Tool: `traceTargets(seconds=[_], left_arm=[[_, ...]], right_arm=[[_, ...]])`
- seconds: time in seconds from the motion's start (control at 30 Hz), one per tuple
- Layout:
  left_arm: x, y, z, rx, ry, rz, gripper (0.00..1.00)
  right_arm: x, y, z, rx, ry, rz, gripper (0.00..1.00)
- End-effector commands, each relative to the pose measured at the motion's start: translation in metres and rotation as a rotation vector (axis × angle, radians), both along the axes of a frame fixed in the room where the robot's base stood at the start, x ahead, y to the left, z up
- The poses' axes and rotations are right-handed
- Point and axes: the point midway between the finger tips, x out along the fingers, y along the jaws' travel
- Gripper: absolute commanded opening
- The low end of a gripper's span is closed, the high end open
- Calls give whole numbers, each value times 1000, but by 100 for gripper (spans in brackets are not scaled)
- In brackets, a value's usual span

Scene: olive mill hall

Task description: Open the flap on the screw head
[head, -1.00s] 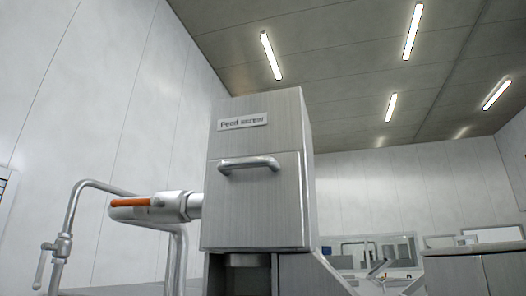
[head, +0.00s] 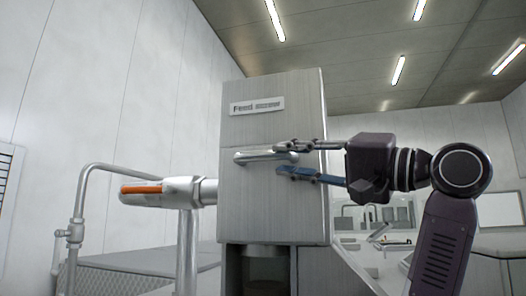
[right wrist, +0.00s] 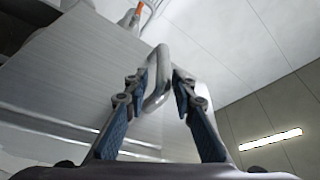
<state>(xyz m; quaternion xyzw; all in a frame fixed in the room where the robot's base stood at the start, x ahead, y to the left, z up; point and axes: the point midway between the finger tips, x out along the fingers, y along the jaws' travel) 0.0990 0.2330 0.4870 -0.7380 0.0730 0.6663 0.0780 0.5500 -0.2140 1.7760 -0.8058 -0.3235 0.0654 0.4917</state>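The screw head (head: 290,90) is a tall brushed-steel box with a "Feed screw" label (head: 257,106). Its flap (head: 255,205) is the front panel under the label and sits flush, closed. A horizontal bar handle (head: 250,157) runs along the flap's top. My right gripper (head: 279,159) comes in from the right, with one finger above and one below the handle's right end. In the right wrist view the handle (right wrist: 159,82) shows between the two spread fingers (right wrist: 165,72); I cannot tell whether either touches it. My left gripper is in neither view.
A bent steel pipe (head: 85,190) stands farther left. A steel counter (head: 355,262) lies behind on the right.

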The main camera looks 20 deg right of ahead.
Motion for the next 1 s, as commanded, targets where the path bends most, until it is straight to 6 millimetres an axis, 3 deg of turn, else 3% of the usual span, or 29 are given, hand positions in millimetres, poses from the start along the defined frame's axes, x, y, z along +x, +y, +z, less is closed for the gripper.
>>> traceTargets(seconds=[0.1,0.33,0.73,0.93,1.0], left_arm=[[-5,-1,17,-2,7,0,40],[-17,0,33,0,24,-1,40],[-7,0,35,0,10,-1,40],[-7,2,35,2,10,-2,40],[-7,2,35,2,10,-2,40]], right_arm=[[17,15,8,-2,5,4,23],[42,33,14,-3,1,2,23],[49,38,13,-3,-1,1,23],[49,38,13,-4,-2,1,1],[49,38,13,-3,-3,0,0]])
